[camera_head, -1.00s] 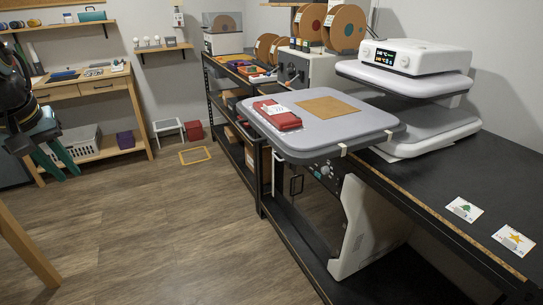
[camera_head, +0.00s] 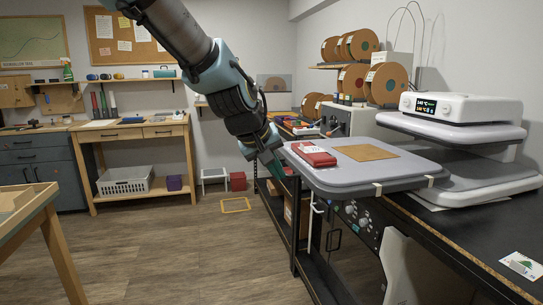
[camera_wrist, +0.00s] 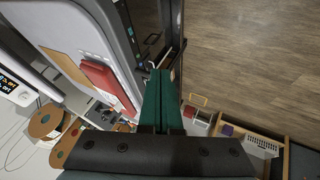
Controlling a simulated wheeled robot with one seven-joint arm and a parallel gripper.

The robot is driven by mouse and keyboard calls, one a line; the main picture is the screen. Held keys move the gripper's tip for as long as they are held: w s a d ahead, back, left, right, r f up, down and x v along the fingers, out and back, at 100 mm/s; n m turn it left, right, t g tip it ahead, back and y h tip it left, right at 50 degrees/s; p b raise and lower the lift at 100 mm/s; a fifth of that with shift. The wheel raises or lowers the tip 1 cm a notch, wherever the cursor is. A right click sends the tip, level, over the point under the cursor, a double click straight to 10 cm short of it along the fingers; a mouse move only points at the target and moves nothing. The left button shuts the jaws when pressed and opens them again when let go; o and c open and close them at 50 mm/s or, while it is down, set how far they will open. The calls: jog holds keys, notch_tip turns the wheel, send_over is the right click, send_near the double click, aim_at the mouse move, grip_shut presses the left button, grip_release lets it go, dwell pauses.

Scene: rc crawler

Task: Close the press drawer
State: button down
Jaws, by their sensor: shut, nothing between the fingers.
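The heat press (camera_head: 450,107) is white and grey, with a lit display, on the black bench. Its drawer (camera_head: 345,180), a grey rounded platen, is pulled out past the bench's front edge. A red folded item (camera_head: 313,154) and a tan square sheet (camera_head: 367,152) lie on it. My gripper (camera_head: 275,172) is shut and empty, at the drawer's outer left side. In the wrist view the green fingers (camera_wrist: 160,78) lie together beside the drawer's edge (camera_wrist: 118,50). I cannot tell whether they touch it.
Filament spools (camera_head: 388,84) and machines line the bench behind the press. A wooden workbench (camera_head: 135,132) with a basket stands at the back left. A wooden table corner (camera_head: 28,212) is at the near left. The floor between is mostly open.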

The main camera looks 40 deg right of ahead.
aim_at(297, 174)
jog(key=shift+s+d+f+p, duration=0.15)
jog(key=shift+d+f+p, duration=0.15)
jog(key=shift+d, duration=0.55)
jog(key=shift+s+d+f+p, duration=0.15)
jog(key=shift+d+f+p, duration=0.2)
jog(key=shift+d, duration=0.45)
jog(key=shift+s+d+f+p, duration=0.15)
jog(key=shift+d+f+p, duration=0.15)
jog(key=shift+d, duration=0.55)
jog(key=shift+d, duration=0.1)
